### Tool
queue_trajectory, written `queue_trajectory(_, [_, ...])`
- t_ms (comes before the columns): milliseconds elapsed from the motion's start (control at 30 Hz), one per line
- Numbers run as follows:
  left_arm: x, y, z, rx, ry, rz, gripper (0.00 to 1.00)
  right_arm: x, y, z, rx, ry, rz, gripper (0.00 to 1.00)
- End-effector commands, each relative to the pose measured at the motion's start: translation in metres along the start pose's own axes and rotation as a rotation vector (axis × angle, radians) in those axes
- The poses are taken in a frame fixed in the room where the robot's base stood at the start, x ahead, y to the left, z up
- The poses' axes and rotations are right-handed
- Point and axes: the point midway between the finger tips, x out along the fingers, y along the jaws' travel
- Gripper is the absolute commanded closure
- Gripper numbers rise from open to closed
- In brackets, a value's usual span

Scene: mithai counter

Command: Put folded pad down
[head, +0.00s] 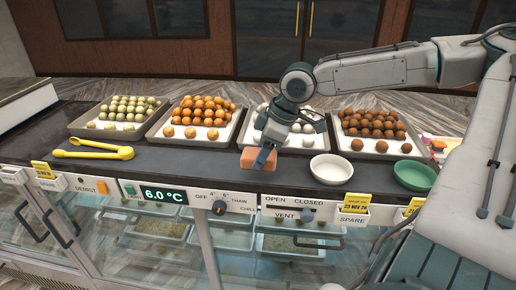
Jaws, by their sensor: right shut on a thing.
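The folded pad (248,158) is a small orange-brown block near the front edge of the dark counter top (203,160). My right gripper (265,156) comes down from above and is shut on it, with a blue finger across its right side. I cannot tell whether the pad touches the counter or is held just above it. My left gripper is not in view.
Several trays of round sweets line the back, including one of orange sweets (154,138). Yellow tongs (95,152) lie at left. A white bowl (331,169) and a green bowl (414,175) stand right of the pad. Clear counter lies between tongs and pad.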

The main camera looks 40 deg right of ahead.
Motion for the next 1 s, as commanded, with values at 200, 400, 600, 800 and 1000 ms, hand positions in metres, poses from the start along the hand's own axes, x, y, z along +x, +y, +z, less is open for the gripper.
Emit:
queue_trajectory(200, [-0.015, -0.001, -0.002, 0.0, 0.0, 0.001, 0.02, 0.005, 0.026, -0.008, 0.003, -0.006, 0.002, 0.72])
queue_trajectory(400, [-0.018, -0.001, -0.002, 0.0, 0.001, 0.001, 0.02, 0.009, 0.036, -0.012, 0.0, -0.001, 0.002, 0.72])
queue_trajectory(600, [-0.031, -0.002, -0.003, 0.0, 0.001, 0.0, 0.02, 0.024, 0.035, -0.005, 0.001, -0.002, -0.001, 0.72])
queue_trajectory(800, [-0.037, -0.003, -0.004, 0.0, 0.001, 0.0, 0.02, 0.039, 0.036, 0.001, 0.0, -0.001, 0.002, 0.72])
queue_trajectory(1000, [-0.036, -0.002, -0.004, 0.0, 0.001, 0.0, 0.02, 0.041, 0.036, 0.002, 0.0, 0.001, 0.003, 0.72])
